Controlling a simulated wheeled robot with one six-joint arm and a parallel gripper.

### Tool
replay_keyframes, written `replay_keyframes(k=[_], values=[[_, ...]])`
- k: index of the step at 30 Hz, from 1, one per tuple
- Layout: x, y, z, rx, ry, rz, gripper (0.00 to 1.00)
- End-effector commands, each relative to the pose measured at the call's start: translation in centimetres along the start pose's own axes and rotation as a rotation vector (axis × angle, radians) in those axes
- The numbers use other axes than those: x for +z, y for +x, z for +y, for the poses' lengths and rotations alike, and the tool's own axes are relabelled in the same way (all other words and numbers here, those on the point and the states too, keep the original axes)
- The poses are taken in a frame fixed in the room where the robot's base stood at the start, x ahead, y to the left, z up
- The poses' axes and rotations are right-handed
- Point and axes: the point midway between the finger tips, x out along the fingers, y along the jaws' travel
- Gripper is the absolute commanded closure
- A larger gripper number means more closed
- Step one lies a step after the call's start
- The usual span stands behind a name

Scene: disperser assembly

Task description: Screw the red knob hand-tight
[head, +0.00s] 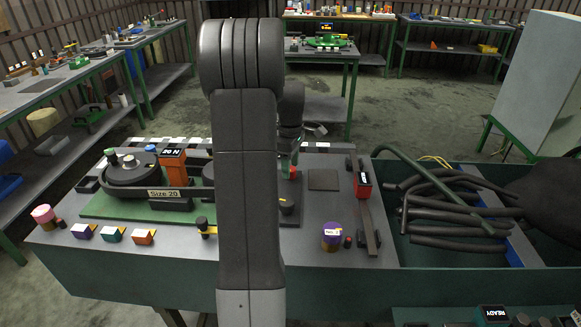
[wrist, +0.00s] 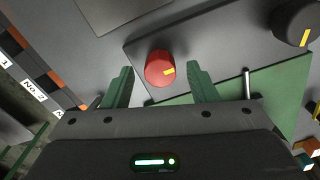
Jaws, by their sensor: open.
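My gripper (wrist: 159,76) is open, with a visible gap on each side of the knob. The fingers do not appear to touch it. In the head view a small part of the red knob (head: 293,173) shows just right of my arm, below a green finger (head: 296,153). My arm hides most of the gripper there.
A black knob (wrist: 294,20) with a yellow mark is nearby on the panel. A grey square plate (head: 323,180) lies right of the red knob. An orange block (head: 173,168) and a round black part (head: 131,171) stand left. A bin of dark hoses (head: 450,210) is at right.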

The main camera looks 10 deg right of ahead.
Motion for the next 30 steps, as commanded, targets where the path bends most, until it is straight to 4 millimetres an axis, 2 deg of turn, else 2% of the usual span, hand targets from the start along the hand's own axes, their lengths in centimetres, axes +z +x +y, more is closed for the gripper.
replay_keyframes(k=[4,13,14,20,30], values=[[0.0,1.04,-0.01,0.0,0.0,0.0,0.47],[0.0,1.26,0.0,0.001,0.0,0.0,0.47],[0.0,1.26,0.0,0.001,0.0,0.0,0.51],[0.0,1.24,0.0,0.001,0.0,0.0,0.9],[0.0,1.18,0.0,0.001,0.039,0.0,0.92]])
